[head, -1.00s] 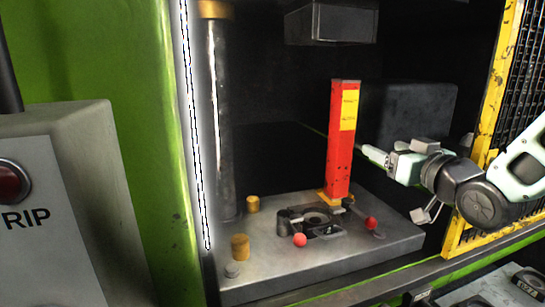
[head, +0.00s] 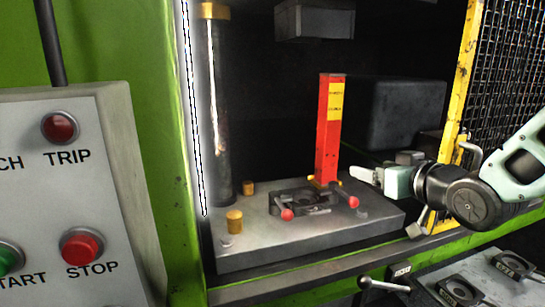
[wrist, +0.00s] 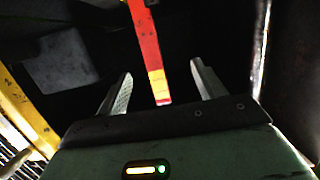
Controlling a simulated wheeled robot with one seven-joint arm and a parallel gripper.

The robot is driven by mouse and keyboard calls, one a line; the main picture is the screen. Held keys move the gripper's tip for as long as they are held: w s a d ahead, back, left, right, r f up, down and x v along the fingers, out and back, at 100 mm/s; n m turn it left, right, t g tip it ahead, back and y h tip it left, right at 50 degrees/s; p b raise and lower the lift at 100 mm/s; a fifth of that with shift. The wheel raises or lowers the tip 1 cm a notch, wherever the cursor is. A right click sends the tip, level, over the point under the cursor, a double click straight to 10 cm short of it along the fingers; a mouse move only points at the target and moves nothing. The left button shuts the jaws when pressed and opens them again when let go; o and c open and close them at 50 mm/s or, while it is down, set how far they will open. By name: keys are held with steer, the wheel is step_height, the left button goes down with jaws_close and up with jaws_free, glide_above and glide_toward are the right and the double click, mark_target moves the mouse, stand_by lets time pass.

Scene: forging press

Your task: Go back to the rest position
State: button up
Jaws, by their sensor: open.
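My gripper (head: 365,176) is in front of the press opening at the right in the head view, its fingers pointing left over the right part of the die bed. In the wrist view its two fingers (wrist: 158,90) are spread apart with nothing held between them. A red post with a yellow label (head: 329,130) stands upright on the bed, behind and left of the fingers. The post (wrist: 147,45) also shows in the wrist view, beyond the gap between the fingers.
The grey die bed (head: 300,240) carries a die with red-knobbed handles (head: 287,214) and brass pins (head: 235,221). A yellow mesh guard (head: 462,100) stands at the right, close to my arm. A control panel (head: 70,200) is at the left. Labelled dies (head: 458,291) lie at bottom right.

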steer(key=s+a+f+g+b, duration=0.2)
steer(key=s+a+f+g, duration=0.3)
steer(key=f, duration=0.3)
steer(key=s+a+f+n+g+h+b, duration=0.1)
steer(key=s+f+g, duration=0.4)
steer(key=s, duration=0.7)
steer(key=s+a+f+n+g+h+b, duration=0.1)
steer(key=s+f+n+g+h+b, duration=0.2)
steer(key=s, duration=0.9)
step_height(320, 180, down, 2)
steer(key=shift+s+f+g, duration=0.2)
steer(key=shift+s+g, duration=0.2)
steer(key=shift+g, duration=0.5)
